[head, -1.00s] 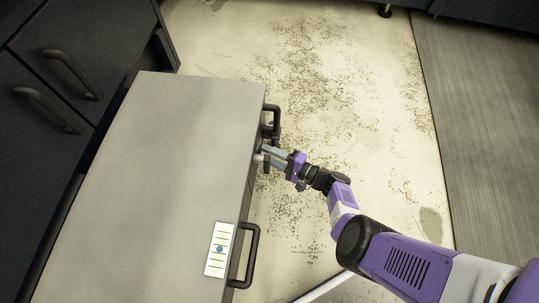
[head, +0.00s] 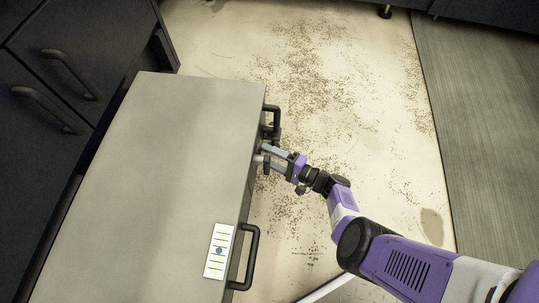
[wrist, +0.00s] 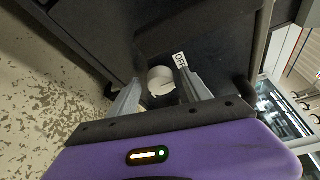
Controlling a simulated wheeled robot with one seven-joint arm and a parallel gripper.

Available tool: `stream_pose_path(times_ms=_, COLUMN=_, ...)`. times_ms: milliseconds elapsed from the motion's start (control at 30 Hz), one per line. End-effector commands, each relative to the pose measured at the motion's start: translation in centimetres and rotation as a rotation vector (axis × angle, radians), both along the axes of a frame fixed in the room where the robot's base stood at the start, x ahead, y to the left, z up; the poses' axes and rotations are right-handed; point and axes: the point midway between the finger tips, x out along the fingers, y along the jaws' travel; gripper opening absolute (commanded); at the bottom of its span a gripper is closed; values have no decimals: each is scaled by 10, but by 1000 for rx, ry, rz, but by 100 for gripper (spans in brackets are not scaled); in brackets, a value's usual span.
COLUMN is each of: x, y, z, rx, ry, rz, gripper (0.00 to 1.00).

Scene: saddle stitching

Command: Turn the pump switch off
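In the wrist view, a pale round knob (wrist: 161,80), which looks like the pump switch, sits on the dark cabinet front. A white label reading "OFF" (wrist: 180,61) is beside it, to the upper right. My gripper (wrist: 158,92) is open, with one finger on each side of the knob. I see gaps between the fingers and the knob, so it is not gripped. In the head view my gripper (head: 264,153) is at the cabinet's right-hand front, between two handles. The knob is hard to make out there.
The grey-topped cabinet (head: 165,160) has a dark upper handle (head: 274,120) and lower handle (head: 252,255) near my gripper. A white strip with a blue dot (head: 218,251) lies on its top. Dark drawers (head: 60,90) stand at left. The speckled floor (head: 340,80) is clear.

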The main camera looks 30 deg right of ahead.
Motion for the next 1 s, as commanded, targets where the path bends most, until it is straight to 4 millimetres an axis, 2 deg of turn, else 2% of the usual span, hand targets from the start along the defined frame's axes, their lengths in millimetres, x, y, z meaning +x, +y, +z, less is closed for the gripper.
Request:
stream_pose_path(times_ms=267, x=-7, y=-5, z=2, rx=0, ry=0, rz=-1, gripper=57)
stream_pose_path(times_ms=700, x=-60, y=-39, z=7, rx=0, ry=0, rz=-2, gripper=57)
stream_pose_path(times_ms=1000, x=-66, y=-41, z=7, rx=0, ry=0, rz=0, gripper=57)
